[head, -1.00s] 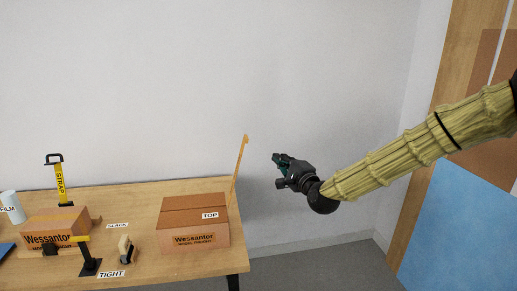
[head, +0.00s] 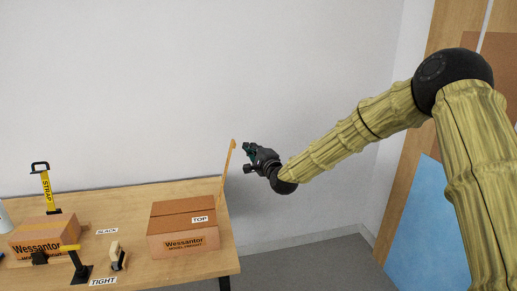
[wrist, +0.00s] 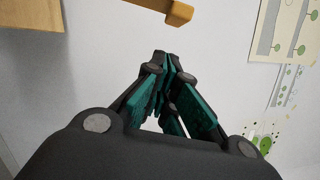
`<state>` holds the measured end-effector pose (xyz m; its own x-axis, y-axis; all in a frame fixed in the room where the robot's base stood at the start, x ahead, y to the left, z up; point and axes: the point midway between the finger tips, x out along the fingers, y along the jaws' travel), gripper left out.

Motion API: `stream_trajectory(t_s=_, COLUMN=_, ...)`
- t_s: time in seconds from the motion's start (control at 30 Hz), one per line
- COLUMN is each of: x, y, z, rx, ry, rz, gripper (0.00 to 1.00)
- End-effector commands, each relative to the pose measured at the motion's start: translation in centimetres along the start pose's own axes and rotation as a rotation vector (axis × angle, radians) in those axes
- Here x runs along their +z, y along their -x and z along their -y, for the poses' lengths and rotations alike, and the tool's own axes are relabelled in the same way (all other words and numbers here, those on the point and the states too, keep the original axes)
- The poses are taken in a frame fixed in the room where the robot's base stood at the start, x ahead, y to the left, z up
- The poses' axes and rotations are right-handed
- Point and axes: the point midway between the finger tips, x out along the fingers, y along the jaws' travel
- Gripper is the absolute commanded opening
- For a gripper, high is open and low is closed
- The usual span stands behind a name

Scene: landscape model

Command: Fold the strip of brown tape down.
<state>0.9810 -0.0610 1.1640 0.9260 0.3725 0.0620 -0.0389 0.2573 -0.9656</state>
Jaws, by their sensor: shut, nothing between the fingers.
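The strip of brown tape (head: 227,170) stands up, slightly tilted, at the right edge of the cardboard box (head: 184,232) marked TOP in the head view. Its tip is bent over to the right. In the wrist view, a tan bar with a squared end, which looks like the tape (wrist: 166,8), crosses the top of the picture. My gripper (head: 248,150) is right beside the tape's upper end, to its right; I cannot tell whether they touch. Its teal-padded fingers (wrist: 168,68) are closed together and empty.
The wooden table (head: 130,262) also holds a smaller box (head: 45,230), a yellow STRAP stand (head: 46,188), a black post with a yellow arm (head: 80,265) and a small block tool (head: 117,257). A wall stands behind. Right of the table is open floor.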

Motion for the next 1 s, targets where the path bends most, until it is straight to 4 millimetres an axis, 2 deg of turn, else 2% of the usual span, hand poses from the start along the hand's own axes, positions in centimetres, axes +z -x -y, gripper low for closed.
stream_trajectory(t_s=0.1, x=1.2, y=-0.3, z=0.2, rx=0.001, ry=0.002, rz=0.002, gripper=0.00)
stream_trajectory(t_s=0.33, x=2.2, y=-0.5, z=0.0, rx=0.000, ry=0.001, rz=0.000, gripper=0.00)
stream_trajectory(t_s=0.77, x=2.2, y=-0.5, z=0.0, rx=0.000, ry=0.003, rz=-0.001, gripper=0.00)
stream_trajectory(t_s=1.0, x=1.6, y=-1.1, z=0.8, rx=0.007, ry=0.055, rz=-0.020, gripper=0.00)
